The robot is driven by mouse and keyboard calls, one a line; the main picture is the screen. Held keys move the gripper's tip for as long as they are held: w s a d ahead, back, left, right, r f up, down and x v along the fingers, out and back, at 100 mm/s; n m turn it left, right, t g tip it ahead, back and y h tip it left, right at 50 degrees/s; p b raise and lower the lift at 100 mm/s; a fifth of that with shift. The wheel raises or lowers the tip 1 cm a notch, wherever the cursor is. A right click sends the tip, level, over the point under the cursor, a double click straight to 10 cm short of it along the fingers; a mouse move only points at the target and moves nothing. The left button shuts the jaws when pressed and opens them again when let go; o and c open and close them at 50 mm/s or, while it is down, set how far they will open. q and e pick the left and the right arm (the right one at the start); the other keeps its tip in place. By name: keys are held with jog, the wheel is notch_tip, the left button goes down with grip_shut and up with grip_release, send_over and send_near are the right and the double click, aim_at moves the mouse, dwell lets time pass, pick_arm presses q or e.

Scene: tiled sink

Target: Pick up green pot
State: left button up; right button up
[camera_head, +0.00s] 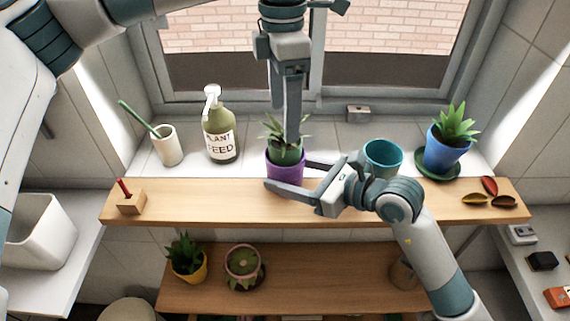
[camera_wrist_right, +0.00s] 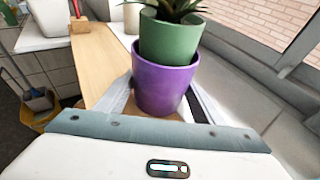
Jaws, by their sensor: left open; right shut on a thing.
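The green pot (camera_head: 290,155) holds a spiky plant and sits nested in the purple pot (camera_head: 286,174) on the wooden shelf. In the right wrist view the green pot (camera_wrist_right: 168,42) stands upright, its lower part hidden inside the purple pot (camera_wrist_right: 163,88). My right gripper (camera_head: 285,176) is shut on the purple pot, one finger on each side; its fingers (camera_wrist_right: 160,95) also show in the wrist view. My left gripper (camera_head: 291,138) is open and points down from above, its tips at the plant and green pot rim.
A plant feed bottle (camera_head: 219,130) and a white cup (camera_head: 167,146) stand to the left. The window (camera_head: 230,75) is behind.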

aim_at(285, 161)
pick_arm(q)
jog(key=shift+d+f, duration=0.1)
jog(key=shift+f, duration=2.45)
jog(key=shift+c, duration=0.6)
jog(key=c, duration=1.6)
